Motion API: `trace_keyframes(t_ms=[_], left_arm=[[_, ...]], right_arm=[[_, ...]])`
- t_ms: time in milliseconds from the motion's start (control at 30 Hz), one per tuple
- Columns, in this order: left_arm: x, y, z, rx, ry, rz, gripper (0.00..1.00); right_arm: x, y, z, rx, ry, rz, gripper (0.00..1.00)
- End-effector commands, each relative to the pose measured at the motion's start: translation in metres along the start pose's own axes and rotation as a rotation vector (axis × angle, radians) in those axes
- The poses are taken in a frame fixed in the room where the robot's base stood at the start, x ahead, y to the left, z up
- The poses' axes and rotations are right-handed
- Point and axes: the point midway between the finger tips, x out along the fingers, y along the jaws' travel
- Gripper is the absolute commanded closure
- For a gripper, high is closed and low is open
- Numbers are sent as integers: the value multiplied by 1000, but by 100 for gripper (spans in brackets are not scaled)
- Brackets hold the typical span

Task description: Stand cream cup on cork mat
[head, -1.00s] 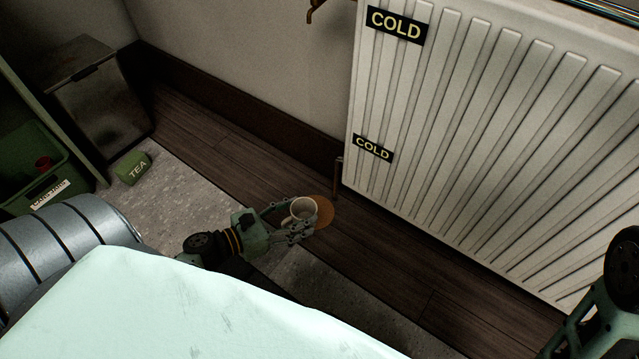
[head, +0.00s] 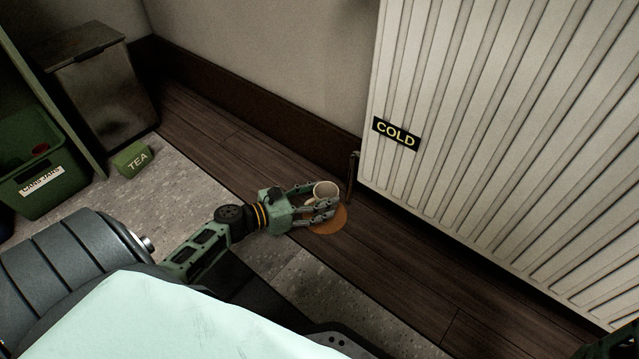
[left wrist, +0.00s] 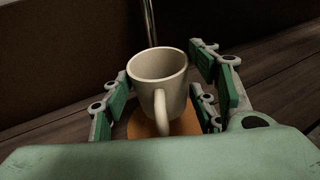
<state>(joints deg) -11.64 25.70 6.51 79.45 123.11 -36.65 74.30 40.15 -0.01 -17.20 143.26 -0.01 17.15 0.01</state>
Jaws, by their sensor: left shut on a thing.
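The cream cup (head: 326,188) is upright between the fingers of my left gripper (head: 328,204), which is shut on it. In the left wrist view the cup (left wrist: 158,82) shows its open, empty-looking top, with its handle toward the camera. The round orange-brown cork mat (head: 328,226) lies on the dark wood floor, partly hidden under the gripper and cup. The mat also shows behind and below the cup in the left wrist view (left wrist: 142,128). The fingers hide the cup's base in the head view, so I cannot tell whether it touches the mat.
A white ribbed radiator (head: 480,150) with a COLD label stands close on the right, its pipe (head: 353,175) just beyond the cup. A green TEA box (head: 132,159), a green crate (head: 50,190) and a metal bin (head: 105,95) are at left. The floor right of the mat is clear.

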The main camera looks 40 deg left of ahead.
Motion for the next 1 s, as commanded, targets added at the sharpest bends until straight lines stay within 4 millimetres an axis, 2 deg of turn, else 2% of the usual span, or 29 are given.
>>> trace_keyframes(t_ms=[167, 467, 900, 933, 1000], left_arm=[[4, 1, -7, -1, 0, -1, 73], [10, 2, -41, 1, 0, 0, 73], [11, 1, -43, 0, -1, 0, 73], [10, 1, -42, 0, -1, 0, 43], [10, 1, -42, 0, 0, 0, 37]], right_arm=[[-8, -2, -3, 0, 0, 0, 60], [-40, -8, -14, 0, 1, -1, 60], [-41, -8, -14, 0, 0, -1, 60], [-40, -8, -14, 0, 0, -1, 60], [-40, -8, -14, 0, 0, -1, 60]])
